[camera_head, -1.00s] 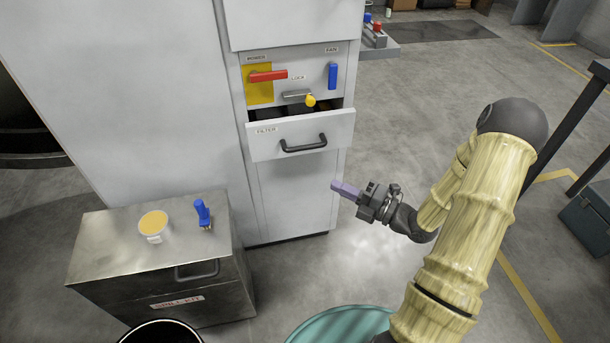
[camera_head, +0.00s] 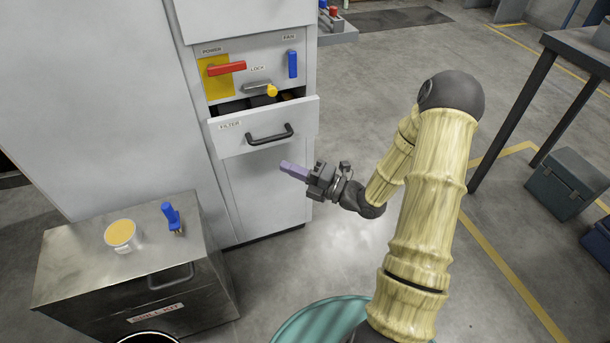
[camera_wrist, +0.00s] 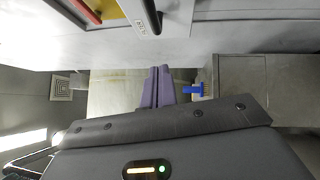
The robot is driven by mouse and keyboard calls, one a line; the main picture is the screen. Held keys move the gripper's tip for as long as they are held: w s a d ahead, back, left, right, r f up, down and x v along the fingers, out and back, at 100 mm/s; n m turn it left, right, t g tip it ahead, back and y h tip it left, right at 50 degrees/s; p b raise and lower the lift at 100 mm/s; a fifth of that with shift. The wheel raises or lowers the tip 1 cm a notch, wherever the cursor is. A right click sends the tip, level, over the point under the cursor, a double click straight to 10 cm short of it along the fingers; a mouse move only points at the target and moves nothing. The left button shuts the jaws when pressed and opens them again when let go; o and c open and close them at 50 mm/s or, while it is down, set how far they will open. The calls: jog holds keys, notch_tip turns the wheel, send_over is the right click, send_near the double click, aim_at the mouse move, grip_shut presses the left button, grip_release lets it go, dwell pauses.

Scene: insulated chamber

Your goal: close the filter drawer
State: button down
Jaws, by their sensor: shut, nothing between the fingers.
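The filter drawer (camera_head: 232,142) is a light grey drawer with a dark bar handle (camera_head: 270,134), labelled FILTER. It stands pulled out from the cabinet, with a dark gap showing above its front. My gripper (camera_head: 284,166) has purple fingers, shut and empty, just in front of the cabinet, below and a little right of the drawer handle in the head view. It does not appear to touch the drawer. In the wrist view the shut fingers (camera_wrist: 158,88) point ahead, with a pale panel and dark handle (camera_wrist: 152,14) at the top.
Above the drawer are a red power handle (camera_head: 226,68), a yellow-tipped lock lever (camera_head: 262,88) and a blue fan handle (camera_head: 292,64). Floor right of the cabinet is open.

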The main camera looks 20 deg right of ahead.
jog(key=w+a+r, duration=0.1)
jog(key=w+a, duration=0.2)
jog(key=w, duration=0.3)
jog(key=shift+w+r+b, duration=0.15)
jog(key=shift+b, duration=0.3)
jog(key=shift+a, duration=0.1)
